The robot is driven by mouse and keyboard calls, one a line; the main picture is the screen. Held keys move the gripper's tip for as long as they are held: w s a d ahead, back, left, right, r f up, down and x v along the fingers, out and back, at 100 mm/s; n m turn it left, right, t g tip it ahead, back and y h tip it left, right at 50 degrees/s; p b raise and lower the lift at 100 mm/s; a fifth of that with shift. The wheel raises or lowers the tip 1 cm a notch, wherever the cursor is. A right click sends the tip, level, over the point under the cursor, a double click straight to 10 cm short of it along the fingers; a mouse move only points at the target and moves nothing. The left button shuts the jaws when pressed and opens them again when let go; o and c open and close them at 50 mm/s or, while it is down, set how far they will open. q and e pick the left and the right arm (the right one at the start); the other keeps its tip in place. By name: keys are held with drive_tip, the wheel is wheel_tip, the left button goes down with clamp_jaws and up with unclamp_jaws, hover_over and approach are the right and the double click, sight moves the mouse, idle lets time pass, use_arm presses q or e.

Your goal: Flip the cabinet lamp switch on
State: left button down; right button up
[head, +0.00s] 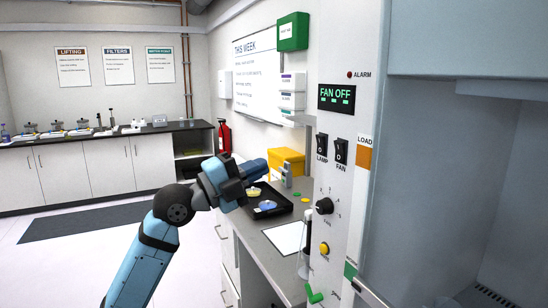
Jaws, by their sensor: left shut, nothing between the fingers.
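The lamp switch (321,147) is a black rocker marked LAMP on the white front panel of the cabinet, left of the similar fan switch (341,151). Which way the lamp rocker is tipped is too small to tell. My left gripper (285,175) is shut and empty at the end of the blue arm from the lower left. In the picture it lies left of and a little below the lamp switch, apart from it. My right gripper is not in view.
The display (337,97) above the switches reads FAN OFF. Below them are a black knob (324,206) and a yellow button (324,249). A black tray (270,213) and a yellow box (287,158) stand on the side bench. The open cabinet interior (440,190) is at right.

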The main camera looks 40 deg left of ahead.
sight(320, 140)
use_arm(q)
drive_tip(key=p+x, duration=0.4)
drive_tip(key=x, duration=0.7)
drive_tip(key=shift+w+d+r, duration=0.1)
drive_tip(key=shift+w+r, duration=0.05)
drive_tip(key=shift+r, duration=0.1)
drive_tip(key=shift+w+d+p, duration=0.25)
drive_tip(key=shift+w+p, duration=0.2)
drive_tip(key=shift+w, duration=0.1)
drive_tip(key=shift+r, duration=0.15)
